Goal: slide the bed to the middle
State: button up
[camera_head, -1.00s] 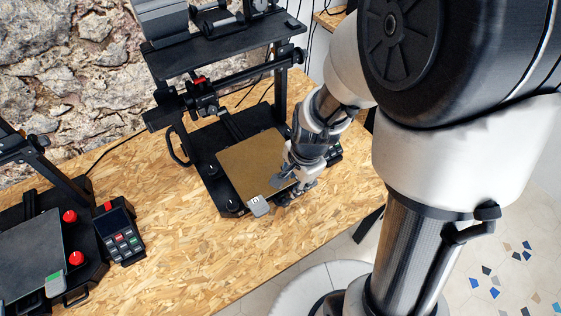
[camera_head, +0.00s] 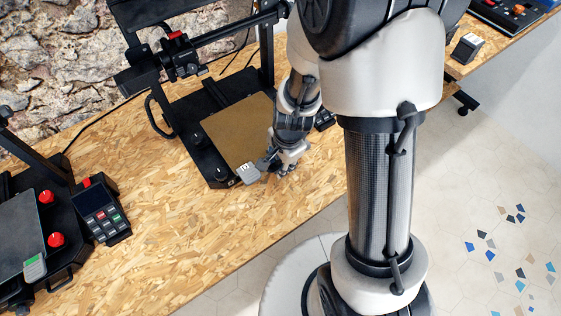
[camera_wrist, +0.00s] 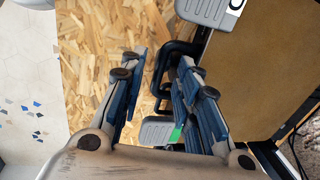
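The bed (camera_head: 238,130), a flat golden-brown plate, sits on the black printer below its crossbar. A pale grey tab (camera_head: 249,173) is at its front corner. My gripper (camera_head: 272,164) is low by the bed's front edge, just right of that tab. In the wrist view, my gripper (camera_wrist: 162,68) is open, its blue-grey fingers apart. A black bent handle (camera_wrist: 165,72) shows between and beyond the fingertips; contact cannot be told. The bed (camera_wrist: 255,55) lies to the right there. Grey tabs show at the top (camera_wrist: 208,10) and between the fingers (camera_wrist: 160,130).
The crossbar (camera_head: 210,45) and uprights stand over the bed's rear. A second printer (camera_head: 30,235) with red knobs and a keypad box (camera_head: 103,212) is at left. The wood-chip table (camera_head: 190,235) is bare in front. Another bench (camera_head: 480,50) stands at upper right.

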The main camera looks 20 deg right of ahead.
jog(key=shift+c, duration=0.6)
grip_shut()
